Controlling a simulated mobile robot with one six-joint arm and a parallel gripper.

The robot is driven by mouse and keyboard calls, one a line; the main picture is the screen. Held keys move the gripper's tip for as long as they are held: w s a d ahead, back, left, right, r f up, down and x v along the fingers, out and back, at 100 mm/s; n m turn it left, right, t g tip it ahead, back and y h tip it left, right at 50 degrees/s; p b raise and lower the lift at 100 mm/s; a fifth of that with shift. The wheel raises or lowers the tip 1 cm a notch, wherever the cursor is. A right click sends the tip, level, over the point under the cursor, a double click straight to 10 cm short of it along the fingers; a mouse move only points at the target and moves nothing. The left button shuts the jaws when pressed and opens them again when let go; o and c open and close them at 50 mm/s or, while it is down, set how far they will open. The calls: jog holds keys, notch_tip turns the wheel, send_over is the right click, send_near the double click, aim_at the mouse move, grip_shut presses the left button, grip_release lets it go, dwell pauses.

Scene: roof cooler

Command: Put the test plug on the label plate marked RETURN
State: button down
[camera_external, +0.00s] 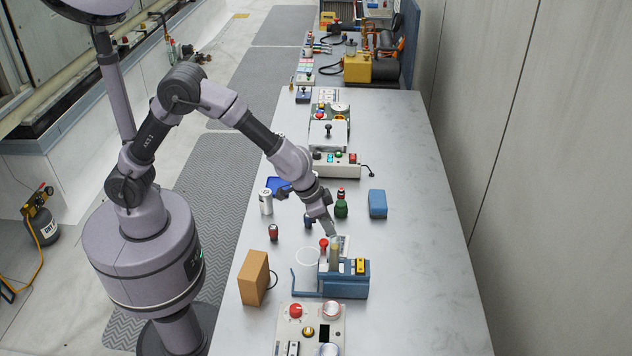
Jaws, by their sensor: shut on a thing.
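My gripper (332,232) reaches down over the blue fixture (343,285) in the front half of the bench. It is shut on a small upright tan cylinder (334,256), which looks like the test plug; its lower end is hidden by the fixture. A pale plate (343,242) shows just behind the cylinder, partly covered by my gripper. Its lettering is too small to read, so I cannot tell which plate is marked RETURN. Whether the cylinder touches anything below cannot be told from this view.
A brown box (254,278) stands left, a control panel (310,330) in front. Bottles (341,209) and a blue block (377,204) stand behind. The bench's right side is clear.

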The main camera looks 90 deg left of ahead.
jog(key=w, duration=0.3)
jog(key=shift+w+f, duration=0.1)
jog(key=shift+f, duration=0.15)
jog(key=shift+f+b, duration=1.3)
jog(key=shift+f, duration=0.6)
jog(key=c, duration=1.1)
grip_release()
jog(key=shift+c, duration=0.2)
jog(key=shift+r, duration=0.15)
